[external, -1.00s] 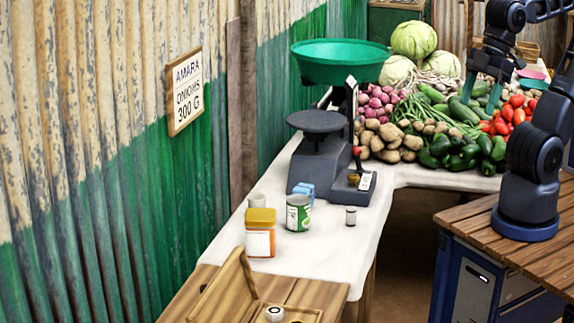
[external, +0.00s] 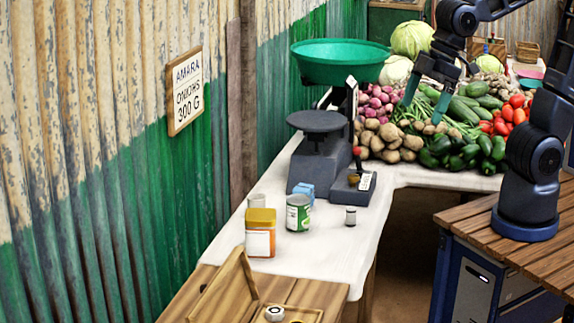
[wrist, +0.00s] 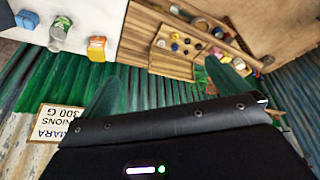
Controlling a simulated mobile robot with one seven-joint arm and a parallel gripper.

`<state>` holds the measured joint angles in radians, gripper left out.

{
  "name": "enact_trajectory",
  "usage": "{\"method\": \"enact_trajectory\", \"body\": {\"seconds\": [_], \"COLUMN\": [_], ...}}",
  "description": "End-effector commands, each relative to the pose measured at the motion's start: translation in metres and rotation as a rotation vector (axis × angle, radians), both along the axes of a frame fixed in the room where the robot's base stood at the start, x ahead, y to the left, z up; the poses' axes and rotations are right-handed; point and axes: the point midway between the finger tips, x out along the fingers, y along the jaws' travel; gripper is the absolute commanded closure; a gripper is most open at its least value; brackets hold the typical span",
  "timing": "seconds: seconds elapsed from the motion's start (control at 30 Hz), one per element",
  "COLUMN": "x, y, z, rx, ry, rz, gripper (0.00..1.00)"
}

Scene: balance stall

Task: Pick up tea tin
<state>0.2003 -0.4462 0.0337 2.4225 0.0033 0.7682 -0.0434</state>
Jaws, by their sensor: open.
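Two containers stand upright on the white counter (external: 330,262): a green tin with a white label (external: 298,214) and an orange container with a yellow lid (external: 260,234). Their labels are too small to read, so I cannot tell for certain which is the tea tin. In the wrist view the green tin (wrist: 60,32) is at upper left, with the orange container (wrist: 97,48) to its right. My gripper (external: 425,98) is open and empty, raised in front of the vegetables, well apart from both containers. Its fingers also show in the wrist view (wrist: 160,85).
A scale with a green bowl (external: 340,62) and dark plate (external: 316,121) stands behind the containers. A blue packet (external: 304,190) and small metal weight (external: 351,216) are near the green tin. An open wooden box (external: 228,288) is in front. Corrugated wall (external: 120,180) bounds the left.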

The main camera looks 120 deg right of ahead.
Motion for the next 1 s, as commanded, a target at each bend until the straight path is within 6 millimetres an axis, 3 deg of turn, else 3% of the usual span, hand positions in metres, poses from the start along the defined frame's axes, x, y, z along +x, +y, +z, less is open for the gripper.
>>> {"method": "enact_trajectory", "body": {"seconds": [0.2, 0.5, 0.77, 1.0], "x": [0.050, 0.108, 0.146, 0.168], "y": [-0.042, -0.110, -0.178, -0.245], "z": [-0.022, -0.063, -0.112, -0.167], "rx": [-0.004, -0.005, -0.001, 0.008], "ry": [0.009, 0.013, 0.012, 0.011], "rz": [-0.063, -0.142, -0.212, -0.280], "gripper": [0.00, 0.00, 0.00, 0.00]}}
